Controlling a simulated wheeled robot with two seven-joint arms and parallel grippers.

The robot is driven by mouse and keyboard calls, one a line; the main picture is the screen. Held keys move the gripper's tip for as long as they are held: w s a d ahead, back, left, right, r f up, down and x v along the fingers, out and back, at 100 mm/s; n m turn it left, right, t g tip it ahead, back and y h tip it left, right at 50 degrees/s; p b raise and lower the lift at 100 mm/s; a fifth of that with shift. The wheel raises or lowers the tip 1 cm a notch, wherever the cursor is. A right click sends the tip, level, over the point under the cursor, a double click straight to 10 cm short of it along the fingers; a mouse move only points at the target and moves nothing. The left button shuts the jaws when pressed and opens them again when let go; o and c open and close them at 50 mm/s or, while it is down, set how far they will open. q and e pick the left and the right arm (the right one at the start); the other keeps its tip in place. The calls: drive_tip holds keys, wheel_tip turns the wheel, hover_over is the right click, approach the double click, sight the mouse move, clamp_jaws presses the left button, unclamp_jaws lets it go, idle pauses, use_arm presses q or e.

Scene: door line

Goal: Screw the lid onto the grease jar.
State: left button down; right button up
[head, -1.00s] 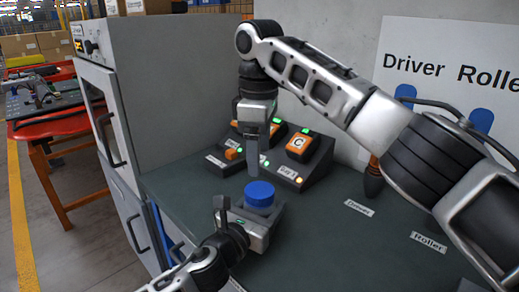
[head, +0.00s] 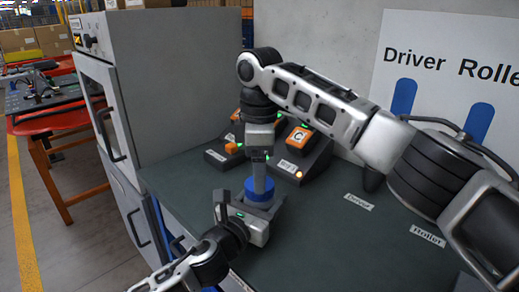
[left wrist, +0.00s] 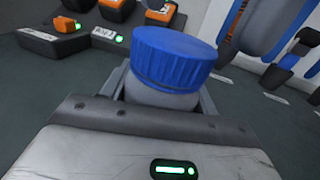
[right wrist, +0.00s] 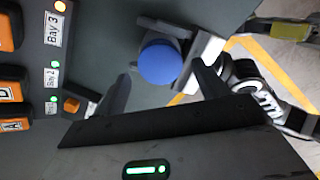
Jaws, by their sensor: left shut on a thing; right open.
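The blue ribbed lid (left wrist: 174,55) sits on top of the pale grease jar (left wrist: 160,95) in the left wrist view. How far it is threaded on cannot be told. My left gripper (head: 250,216) is shut on the jar below the lid, low over the bench. My right gripper (head: 263,186) points straight down at the lid, and its finger hides part of the lid (head: 266,197) in the head view. In the right wrist view its open fingers stand apart on either side of the lid (right wrist: 160,62), with gaps visible.
Chargers with orange packs (head: 301,138) stand behind my right gripper. A grey cabinet (head: 165,85) is at the left. A dark tool handle (head: 372,179) stands near the wall by the Driver label (head: 358,202). The bench top (head: 325,245) at front right is clear.

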drive_tip(key=shift+f, duration=1.5)
drive_tip(key=c, duration=1)
drive_tip(key=m, duration=0.3)
drive_tip(key=shift+m, duration=0.4)
drive_tip(key=m, duration=0.4)
drive_tip(key=o, duration=1.1)
drive_tip(key=shift+o, duration=0.2)
drive_tip(key=shift+r, duration=0.1)
wheel_tip(320, 180, up, 12)
